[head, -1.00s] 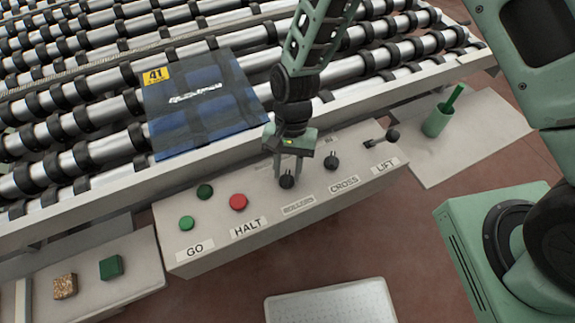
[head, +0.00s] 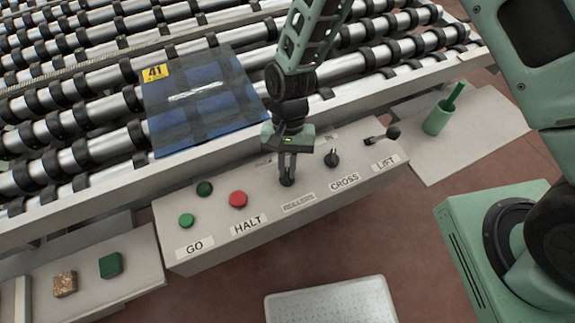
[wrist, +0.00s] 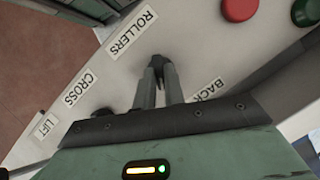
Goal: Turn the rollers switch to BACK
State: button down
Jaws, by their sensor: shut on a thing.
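The rollers switch (head: 287,182) is a small black knob on the sloping grey control panel (head: 225,243), above the ROLLERS label (head: 298,202). My gripper (head: 287,172) comes down from above and is shut on this knob. In the wrist view the two fingers meet at the dark knob (wrist: 158,62), most of which they hide. The ROLLERS label (wrist: 132,33) is beyond the fingertips there. The BACK label (wrist: 207,91) lies to the right of the fingers, partly covered by my gripper body. The pointing direction of the knob cannot be told.
The CROSS switch (head: 331,158) and the LIFT lever (head: 384,136) stand to the right. The red HALT button (head: 238,199) and green GO button (head: 186,221) are to the left.

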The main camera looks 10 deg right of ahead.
jog(key=n, duration=0.2)
jog(key=n+h+b, duration=0.1)
jog(key=n, duration=0.1)
jog(key=n+h+b, duration=0.1)
jog(key=n, duration=0.1)
jog(key=shift+a, duration=0.3)
jog(key=n, duration=0.2)
jog(key=n+t+h+b, duration=0.1)
jog(key=n, duration=0.1)
jog(key=n+h, duration=0.1)
jog(key=n, duration=0.1)
jog(key=shift+s+a+n, duration=0.1)
jog(key=shift+a+n, duration=0.15)
jog(key=shift+n, duration=0.05)
jog(key=shift+b, duration=0.3)
jog(key=c, duration=1.5)
grip_release()
jog(key=shift+r, duration=0.1)
jog(key=b+v, duration=0.1)
jog(key=v, duration=0.4)
jog(key=b+v, duration=0.1)
jog(key=v, duration=0.5)
jog(key=b+v, duration=0.1)
jog(key=v, duration=0.5)
jog(key=shift+s+a+r+b, duration=0.1)
jog(key=shift+s+a+b, duration=0.25)
jog(key=shift+a, duration=0.1)
